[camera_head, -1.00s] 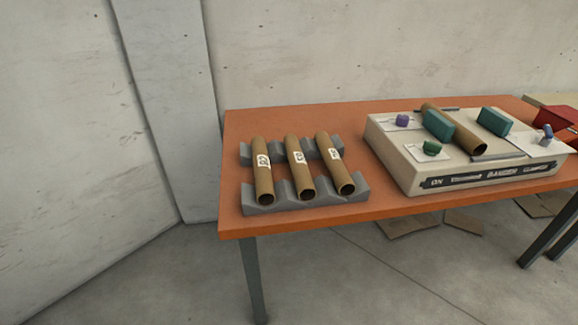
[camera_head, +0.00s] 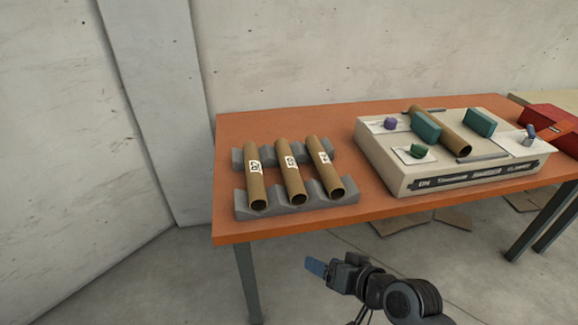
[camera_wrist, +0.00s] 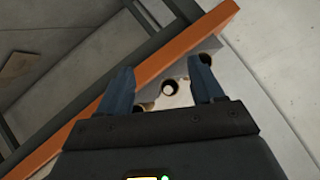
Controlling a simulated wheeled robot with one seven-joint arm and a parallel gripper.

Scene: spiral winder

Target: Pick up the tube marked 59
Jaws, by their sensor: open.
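Three brown cardboard tubes with white labels lie side by side in a grey cradle rack (camera_head: 300,199) on the orange table: a left tube (camera_head: 256,185), a middle tube (camera_head: 293,180) and a right tube (camera_head: 328,175). The label numbers are too small to read for sure, so I cannot tell which is 59. My gripper (camera_head: 316,266) is in front of the table, below and apart from the tubes. In the wrist view my gripper (camera_wrist: 160,83) is open and empty, with a tube end (camera_wrist: 169,87) visible beyond its fingers.
A cream winder machine (camera_head: 400,178) with teal blocks, knobs and another brown tube (camera_head: 452,140) stands right of the rack. A red object (camera_head: 550,125) is at the far right. The orange table (camera_head: 226,228) has a front edge near my gripper. Cardboard pieces lie on the floor.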

